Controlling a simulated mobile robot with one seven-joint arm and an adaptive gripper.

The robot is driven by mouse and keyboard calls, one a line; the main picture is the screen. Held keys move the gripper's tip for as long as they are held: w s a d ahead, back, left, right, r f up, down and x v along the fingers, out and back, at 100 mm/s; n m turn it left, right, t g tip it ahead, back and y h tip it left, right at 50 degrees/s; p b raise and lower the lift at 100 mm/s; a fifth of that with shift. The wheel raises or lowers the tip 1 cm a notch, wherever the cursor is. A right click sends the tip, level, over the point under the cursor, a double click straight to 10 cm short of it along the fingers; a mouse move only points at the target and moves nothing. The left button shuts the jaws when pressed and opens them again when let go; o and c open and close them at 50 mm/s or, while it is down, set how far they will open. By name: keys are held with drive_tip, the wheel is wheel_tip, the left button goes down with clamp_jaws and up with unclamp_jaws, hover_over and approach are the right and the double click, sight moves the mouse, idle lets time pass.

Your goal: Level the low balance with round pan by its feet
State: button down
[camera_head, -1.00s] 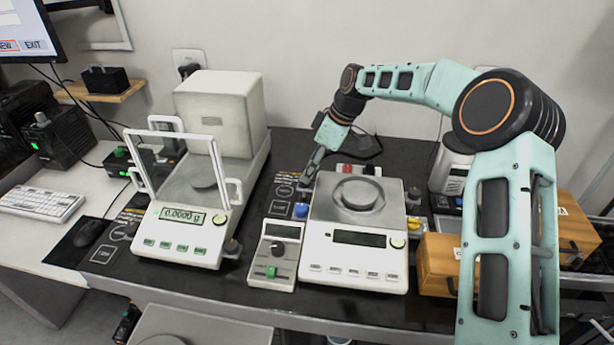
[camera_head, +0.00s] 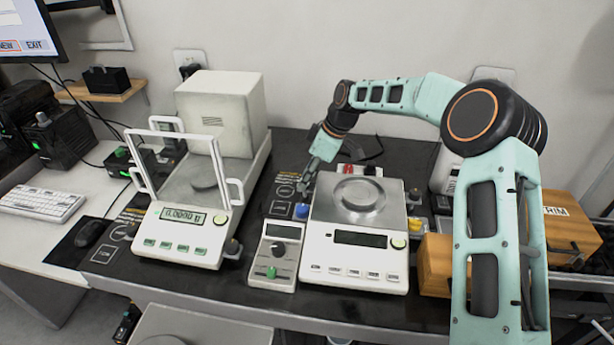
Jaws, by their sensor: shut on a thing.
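The low balance (camera_head: 322,243) with a round pan (camera_head: 360,195) stands on the dark table at the middle right. Its display (camera_head: 360,239) looks dark. I cannot make out a level bubble clearly.
A tall balance with a glass-like shield (camera_head: 190,233) stands to the left. A small grey control box (camera_head: 271,282) and a blue knob (camera_head: 301,210) sit left of the low balance. Wooden boxes (camera_head: 435,262) stand to the right, behind my arm.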

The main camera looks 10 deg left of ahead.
drive_tip(key=shift+m+t+b, duration=0.3)
drive_tip(key=shift+m+b, duration=0.15)
drive_tip(key=shift+m, duration=0.35)
drive_tip(key=c, duration=1.6)
unclamp_jaws()
drive_tip(key=shift+r, duration=0.15)
drive_tip(key=v, duration=1.1)
drive_tip(key=shift+d+r, duration=0.2)
drive_tip(key=shift+r, duration=0.15)
